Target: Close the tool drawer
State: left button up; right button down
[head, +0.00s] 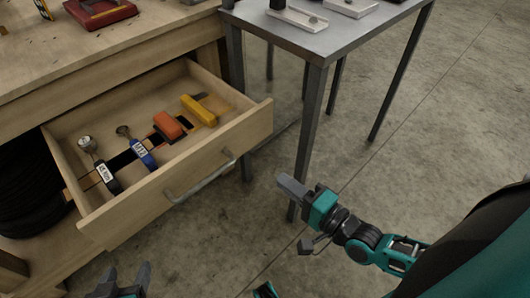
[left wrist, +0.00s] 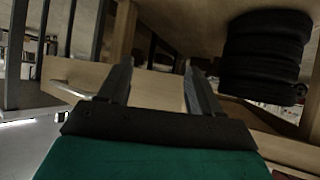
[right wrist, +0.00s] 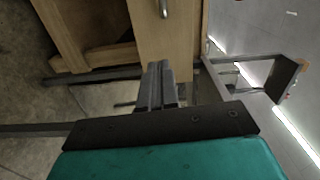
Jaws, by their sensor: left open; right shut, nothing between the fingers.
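The wooden tool drawer (head: 250,129) stands pulled out from the workbench in the head view, with a metal bar handle (head: 200,178) on its front. The drawer front also shows in the left wrist view (left wrist: 150,86), with the handle (left wrist: 72,91) at left, and in the right wrist view (right wrist: 165,50). My left gripper (head: 124,280) is open and empty, low in front of the drawer's left end; its fingers (left wrist: 158,75) point toward the drawer front. My right gripper (head: 284,183) is shut and empty, to the right of the drawer front and apart from it.
Several tools, among them an orange one (head: 168,125) and a yellow one (head: 199,110), lie in the drawer. Black tyres (head: 25,195) are stacked left of it. A grey metal table (head: 345,35) stands close at right. The concrete floor in front is clear.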

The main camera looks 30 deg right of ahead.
jog(key=b, duration=0.2)
send_near(240, 142)
jog(key=shift+m, duration=0.4)
jog(key=x, duration=0.6)
jog(key=shift+w+a, duration=0.25)
jog(key=shift+w, duration=0.1)
jog(key=shift+w, duration=0.1)
